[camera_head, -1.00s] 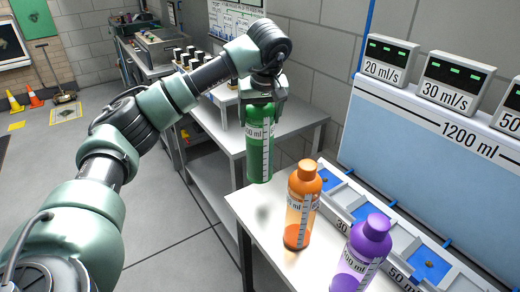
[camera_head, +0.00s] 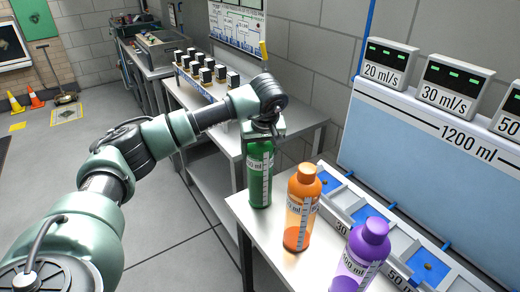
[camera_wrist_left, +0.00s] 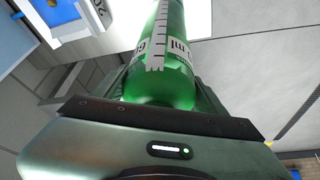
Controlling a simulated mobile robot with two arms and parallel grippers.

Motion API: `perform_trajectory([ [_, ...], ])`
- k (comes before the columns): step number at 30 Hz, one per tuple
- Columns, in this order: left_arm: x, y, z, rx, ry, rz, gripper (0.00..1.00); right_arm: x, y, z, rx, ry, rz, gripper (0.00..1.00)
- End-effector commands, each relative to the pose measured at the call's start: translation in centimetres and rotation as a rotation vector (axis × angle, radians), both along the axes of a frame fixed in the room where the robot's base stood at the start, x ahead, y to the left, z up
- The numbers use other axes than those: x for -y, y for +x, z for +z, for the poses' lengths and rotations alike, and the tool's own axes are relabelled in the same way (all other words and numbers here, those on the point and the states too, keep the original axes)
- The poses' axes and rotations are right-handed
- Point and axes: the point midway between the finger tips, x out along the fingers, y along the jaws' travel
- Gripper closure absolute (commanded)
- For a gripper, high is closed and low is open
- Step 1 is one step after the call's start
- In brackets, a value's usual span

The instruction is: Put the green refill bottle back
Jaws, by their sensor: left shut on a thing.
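The green refill bottle (camera_head: 259,172) is upright at the far left end of the white table (camera_head: 268,252), left of the orange bottle. Its base looks to be at the table top. My left gripper (camera_head: 260,132) is shut on the bottle's upper part from above. In the left wrist view the green bottle (camera_wrist_left: 165,60) sits between the fingers, with its white scale and label showing. The bottle's cap is hidden by the gripper. My right gripper is not in view.
An orange bottle (camera_head: 302,205) and a purple bottle (camera_head: 361,258) stand on the table to the right. Behind them is a row of trays with blue wells (camera_head: 328,182) below a large 1200 ml tank (camera_head: 440,165). A bench with several black-topped items (camera_head: 205,72) stands behind.

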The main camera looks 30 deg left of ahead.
Motion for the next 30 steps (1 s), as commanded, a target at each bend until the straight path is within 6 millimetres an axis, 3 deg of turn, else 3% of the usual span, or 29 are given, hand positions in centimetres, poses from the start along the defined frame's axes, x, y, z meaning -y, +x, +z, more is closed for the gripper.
perform_trajectory([
  [4, 0.0, 0.1, -0.1, 0.005, 0.0, 0.001, 1.0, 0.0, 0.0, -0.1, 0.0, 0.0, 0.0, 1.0],
  [5, 0.0, 0.0, -0.2, 0.0, 0.0, 0.0, 0.23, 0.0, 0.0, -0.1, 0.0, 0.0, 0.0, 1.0],
  [6, 0.0, 0.0, -0.2, 0.0, 0.0, 0.0, 0.12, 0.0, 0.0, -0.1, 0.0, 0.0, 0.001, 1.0],
  [7, 0.0, 0.0, -0.2, 0.0, 0.0, 0.0, 0.07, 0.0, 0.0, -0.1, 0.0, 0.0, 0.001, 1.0],
  [20, 0.2, -0.1, 0.7, 0.003, 0.0, -0.001, 0.07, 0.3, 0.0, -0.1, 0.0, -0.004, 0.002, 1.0],
  [30, 2.1, -1.9, 7.0, 0.005, 0.0, -0.002, 0.07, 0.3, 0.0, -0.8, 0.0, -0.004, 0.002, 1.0],
])
